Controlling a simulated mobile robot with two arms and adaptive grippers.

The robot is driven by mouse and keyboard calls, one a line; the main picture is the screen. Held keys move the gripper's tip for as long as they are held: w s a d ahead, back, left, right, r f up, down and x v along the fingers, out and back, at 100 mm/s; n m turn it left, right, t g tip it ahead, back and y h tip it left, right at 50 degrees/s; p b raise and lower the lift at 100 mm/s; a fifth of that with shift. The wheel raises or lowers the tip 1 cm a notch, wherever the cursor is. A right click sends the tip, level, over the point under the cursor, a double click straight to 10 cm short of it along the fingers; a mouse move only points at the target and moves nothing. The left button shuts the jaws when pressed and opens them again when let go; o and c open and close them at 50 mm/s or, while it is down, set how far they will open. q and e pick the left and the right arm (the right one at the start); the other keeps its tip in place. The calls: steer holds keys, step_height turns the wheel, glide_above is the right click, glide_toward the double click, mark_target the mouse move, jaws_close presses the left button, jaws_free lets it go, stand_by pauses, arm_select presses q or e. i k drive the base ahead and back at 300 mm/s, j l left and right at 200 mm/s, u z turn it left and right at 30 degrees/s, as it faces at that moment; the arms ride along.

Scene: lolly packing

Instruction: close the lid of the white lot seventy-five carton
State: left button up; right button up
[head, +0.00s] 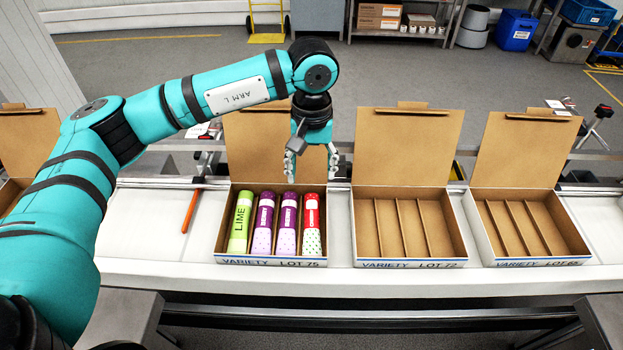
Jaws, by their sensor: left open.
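The white carton marked VARIETY LOT 75 (272,260) stands on the white bench, left of the middle. Its brown cardboard lid (247,150) stands up open at the back. Inside lie a green tube marked LIME (239,224), two purple tubes (263,224) (286,224) and a red tube (311,222), side by side in separate compartments. My left gripper (310,170) is open and empty, pointing down in front of the lid's right part, above the tubes' far ends. It hides some of the lid. My right gripper is not in view.
Two empty open cartons, LOT 72 (408,263) and another (528,262), stand to the right with lids up. Part of another open carton (22,150) shows at the far left. An orange stick (190,211) lies left of lot 75. The bench front strip is clear.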

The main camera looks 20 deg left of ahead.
mark_target(256, 138)
steer(key=u, duration=0.8)
